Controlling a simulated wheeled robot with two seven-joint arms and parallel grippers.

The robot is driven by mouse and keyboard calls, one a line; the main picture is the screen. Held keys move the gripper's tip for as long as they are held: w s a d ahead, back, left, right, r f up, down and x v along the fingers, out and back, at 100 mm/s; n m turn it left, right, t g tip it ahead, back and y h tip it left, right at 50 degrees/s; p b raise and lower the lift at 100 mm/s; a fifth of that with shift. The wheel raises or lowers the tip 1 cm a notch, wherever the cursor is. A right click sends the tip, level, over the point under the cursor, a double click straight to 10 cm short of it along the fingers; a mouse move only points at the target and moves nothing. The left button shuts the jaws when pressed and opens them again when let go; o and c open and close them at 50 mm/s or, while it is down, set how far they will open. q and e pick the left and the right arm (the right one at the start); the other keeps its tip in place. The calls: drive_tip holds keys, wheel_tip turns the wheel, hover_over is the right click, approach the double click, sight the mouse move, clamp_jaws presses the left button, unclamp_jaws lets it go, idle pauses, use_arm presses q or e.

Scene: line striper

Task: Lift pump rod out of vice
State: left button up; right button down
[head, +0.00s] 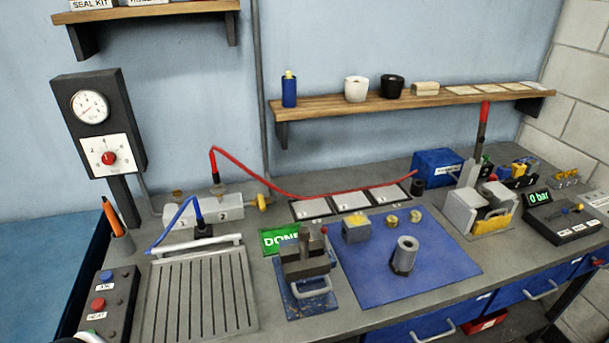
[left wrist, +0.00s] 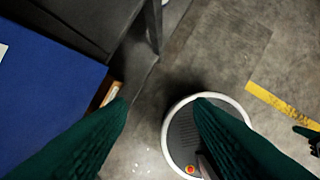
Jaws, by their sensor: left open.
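A dark grey vice (head: 305,262) on a blue base stands near the front of the bench in the head view, with a pale handle at its front. Dark upright shapes show at its jaws, but I cannot tell a pump rod from the jaws there. A red-topped upright lever (head: 481,132) stands at the back right, apart from this vice. My left gripper (left wrist: 160,104) shows only in the left wrist view, its two dark green fingers apart and empty over the floor, away from the vice. My right gripper is not clearly seen in either view.
A blue mat (head: 440,262) right of the vice bears a grey hollow cylinder (head: 404,255) and small brass parts. A slatted tray (head: 200,300) lies left. A red hose (head: 300,193) crosses behind. A grey block fixture (head: 470,208) stands right. A shelf (head: 330,106) hangs above.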

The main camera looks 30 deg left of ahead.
use_arm(q)
drive_tip(key=w+d+r+m+t+h+p, duration=0.1)
drive_tip(key=w+d+r+m+t, duration=0.35)
drive_tip(key=w+r, duration=0.75)
drive_tip(key=w+d+r+m+t+h, duration=0.1)
drive_tip(key=w+r+m+t, duration=0.65)
drive_tip(key=w+r, duration=0.45)
drive_tip(key=w+d+r+m+t+h, duration=0.3)
drive_tip(key=d+r+m+h, duration=0.4)
drive_tip(key=r+m, duration=0.45)
drive_tip(key=s+d+r+m+g+h, duration=0.2)
drive_tip(key=d+r+m+g+h, duration=0.5)
drive_tip(key=m, duration=0.8)
drive_tip(key=m+g+y+p, duration=0.2)
drive_tip(key=m+g+y, duration=0.9)
drive_tip(key=m+y, duration=0.75)
approach(304, 229)
drive_tip(key=shift+a+f+m+h+b, duration=0.3)
drive_tip(key=shift+f+m+h+b, duration=0.15)
drive_tip(key=shift+f+b, duration=0.9)
drive_tip(key=shift+a+f+m+h+b, duration=0.45)
drive_tip(key=shift+f+b, duration=0.45)
drive_tip(key=shift+f, duration=0.8)
drive_tip(key=shift+a+f+m+h+b, duration=0.25)
drive_tip(key=shift+f+m+b, duration=0.25)
drive_tip(key=shift+f+b, duration=0.85)
drive_tip(key=shift+f, duration=0.15)
